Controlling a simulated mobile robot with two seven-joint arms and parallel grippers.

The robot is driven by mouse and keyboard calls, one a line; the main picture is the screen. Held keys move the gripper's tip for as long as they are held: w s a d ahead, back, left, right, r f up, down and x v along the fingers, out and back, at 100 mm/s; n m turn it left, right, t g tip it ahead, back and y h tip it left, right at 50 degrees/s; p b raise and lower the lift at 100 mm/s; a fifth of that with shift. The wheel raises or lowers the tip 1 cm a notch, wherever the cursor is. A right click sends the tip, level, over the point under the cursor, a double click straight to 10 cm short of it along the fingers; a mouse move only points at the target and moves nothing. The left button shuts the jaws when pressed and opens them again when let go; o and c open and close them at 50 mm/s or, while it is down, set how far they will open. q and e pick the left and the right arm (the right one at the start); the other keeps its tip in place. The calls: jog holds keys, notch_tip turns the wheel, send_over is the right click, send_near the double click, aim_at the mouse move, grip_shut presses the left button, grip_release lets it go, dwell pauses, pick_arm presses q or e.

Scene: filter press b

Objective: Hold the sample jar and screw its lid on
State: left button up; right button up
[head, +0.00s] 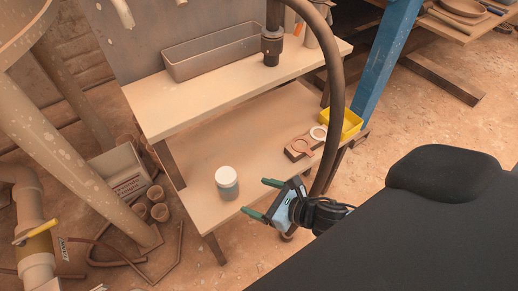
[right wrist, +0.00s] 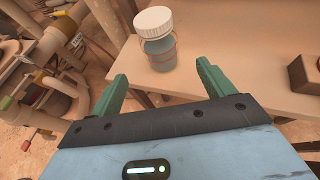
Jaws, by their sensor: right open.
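The sample jar (head: 227,186) stands upright at the left front of the lower shelf, with clear grey-blue walls and red lines on it. A white ribbed lid (head: 225,173) sits on its top; I cannot tell how tightly. My right gripper (head: 257,198), with green fingers, is open and empty just right of the jar, near the shelf's front edge. In the right wrist view the jar (right wrist: 160,55) and lid (right wrist: 153,21) stand beyond and between the open fingertips (right wrist: 161,84), apart from them. My left gripper is not in view.
The lower shelf (head: 240,130) is mostly clear. A brown holder with a ring (head: 300,146), a white ring (head: 318,133) and a yellow tray (head: 348,124) lie at its right. A thick dark hose (head: 335,80) hangs in front. A metal trough (head: 208,55) stands on the upper shelf.

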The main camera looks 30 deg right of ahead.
dwell(0.3)
jog(key=s+f+n+g+h, duration=0.1)
jog(key=s+f+n+g, duration=0.2)
jog(key=s+n, duration=1.3)
jog(key=s+f+n+g+h, duration=0.2)
jog(key=s+f+n, duration=0.5)
jog(key=s+n, duration=0.8)
jog(key=shift+s+a+f+n+g, duration=0.25)
jog(key=shift+s+n+g, duration=0.15)
jog(key=shift+n, duration=0.5)
